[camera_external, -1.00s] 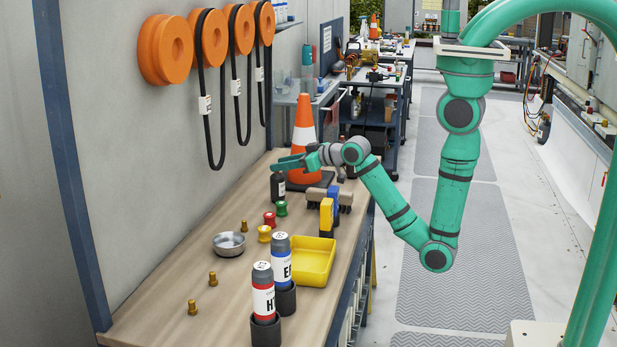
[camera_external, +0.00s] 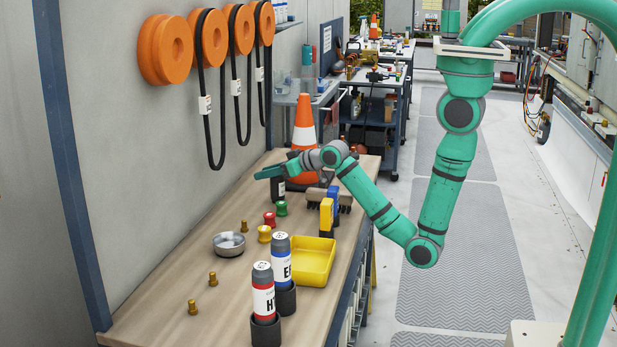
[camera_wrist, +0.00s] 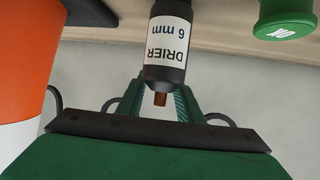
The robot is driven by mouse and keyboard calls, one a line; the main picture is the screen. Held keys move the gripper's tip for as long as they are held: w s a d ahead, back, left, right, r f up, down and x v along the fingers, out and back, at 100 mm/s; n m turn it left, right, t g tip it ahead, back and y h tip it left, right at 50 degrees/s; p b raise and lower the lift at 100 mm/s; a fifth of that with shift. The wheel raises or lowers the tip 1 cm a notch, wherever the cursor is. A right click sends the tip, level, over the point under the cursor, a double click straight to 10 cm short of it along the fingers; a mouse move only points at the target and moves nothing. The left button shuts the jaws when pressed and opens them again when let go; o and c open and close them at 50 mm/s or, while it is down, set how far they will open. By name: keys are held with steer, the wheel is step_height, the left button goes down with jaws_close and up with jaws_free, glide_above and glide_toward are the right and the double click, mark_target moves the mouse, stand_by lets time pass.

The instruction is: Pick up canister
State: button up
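The canister (camera_wrist: 169,50) is dark, with a white label reading "DRIER 6 mm" and a copper stub at its end. The wrist view shows it upside down, in front of my gripper (camera_wrist: 160,95). My green fingers are apart, one on each side of the stub; the canister hides their tips, and I cannot tell whether they touch it. In the external view, my gripper (camera_external: 270,173) is low over the bench, at the canister's upper part. The canister (camera_external: 279,189) stands there partly hidden by my gripper.
An orange cone (camera_external: 304,138) stands close behind my gripper. A green knob (camera_external: 282,208), a red knob (camera_external: 269,219), a brush (camera_external: 343,199) and a yellow tray (camera_external: 314,263) are nearby on the bench (camera_external: 180,265). Two labelled bottles stand at the front.

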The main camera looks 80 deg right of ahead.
steer(key=shift+c, duration=0.6)
jaws_close()
steer(key=shift+f, duration=0.15)
step_height(320, 180, up, 10)
